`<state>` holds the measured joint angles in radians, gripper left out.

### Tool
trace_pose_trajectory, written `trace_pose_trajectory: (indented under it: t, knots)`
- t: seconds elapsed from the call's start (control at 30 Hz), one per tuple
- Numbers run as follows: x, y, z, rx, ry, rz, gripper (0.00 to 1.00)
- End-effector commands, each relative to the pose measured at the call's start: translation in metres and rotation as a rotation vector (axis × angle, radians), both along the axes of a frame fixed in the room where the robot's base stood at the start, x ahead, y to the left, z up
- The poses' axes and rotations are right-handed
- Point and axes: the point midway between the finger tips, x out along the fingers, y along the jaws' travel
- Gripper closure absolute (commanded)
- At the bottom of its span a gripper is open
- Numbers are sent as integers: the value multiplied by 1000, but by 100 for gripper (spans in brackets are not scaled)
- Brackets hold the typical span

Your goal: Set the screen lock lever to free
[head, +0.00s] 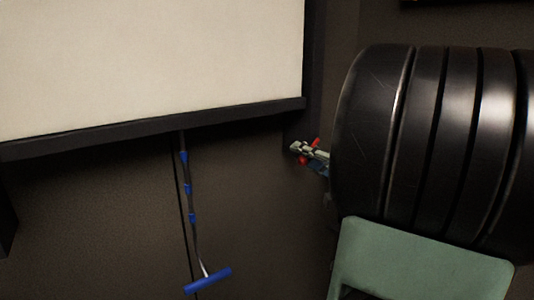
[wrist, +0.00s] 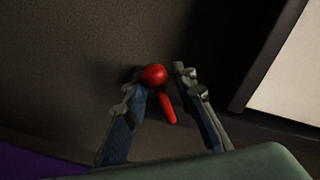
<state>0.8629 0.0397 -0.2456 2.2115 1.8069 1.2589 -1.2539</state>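The lock lever (wrist: 168,106) is red, with a round red knob (wrist: 154,75) at one end. In the wrist view it lies between the two fingers of my gripper (wrist: 159,70). The knob is close to the left fingertip, and I cannot tell whether they touch. A gap shows between the lever and the right finger. In the head view my gripper (head: 297,148) is at the wall just below the screen's right corner, and red parts of the lever (head: 316,142) show above and below the fingers. The lever's mount and any markings are hidden or too dark to read.
The pale projection screen (head: 150,60) with its black bottom bar (head: 150,128) hangs at the upper left. A blue-banded pull cord with a blue T-handle (head: 208,280) hangs under it. The dark wall (head: 90,220) is bare around them. My arm covers the right side.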

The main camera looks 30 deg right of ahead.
Motion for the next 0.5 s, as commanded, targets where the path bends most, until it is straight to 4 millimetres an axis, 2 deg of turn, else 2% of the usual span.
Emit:
trace_pose_trajectory:
  t: [0.5]
  knots:
    - [-1,-3,10,37,-1,-8,74]
